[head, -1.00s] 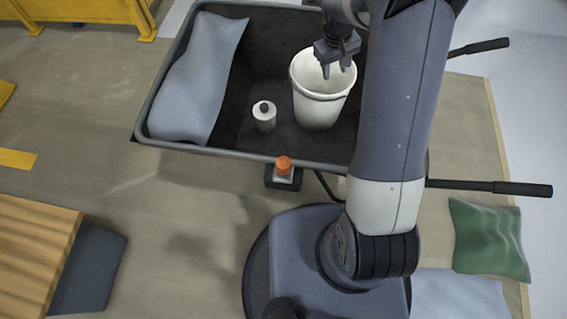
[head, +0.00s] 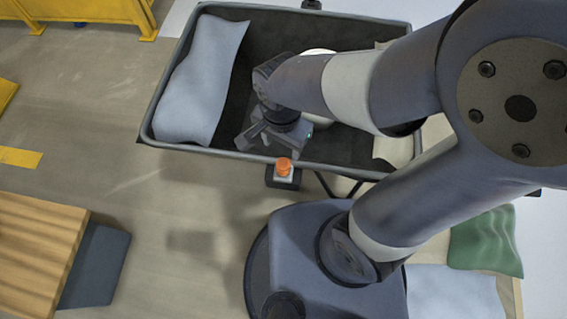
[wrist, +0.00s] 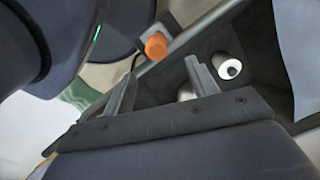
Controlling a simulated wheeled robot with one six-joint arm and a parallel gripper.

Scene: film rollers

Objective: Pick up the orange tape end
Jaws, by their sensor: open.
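I see no clear tape end; the only orange thing is a small rounded orange piece (head: 284,165) on a small block at the front rim of the cart. In the wrist view the orange piece (wrist: 156,46) lies beyond my fingertips, between their lines. My gripper (head: 262,136) is over the front part of the cart, a little behind and left of the orange piece in the head view. In the wrist view my gripper (wrist: 160,78) has its two fingers spread with nothing between them.
The dark cart (head: 222,152) holds a grey-blue pillow-like bag (head: 200,80) at left. A white bottle (wrist: 226,67) stands inside near one finger. A white bucket (head: 320,51) is mostly hidden behind my arm. A wooden box (head: 35,245) stands at lower left; floor between is clear.

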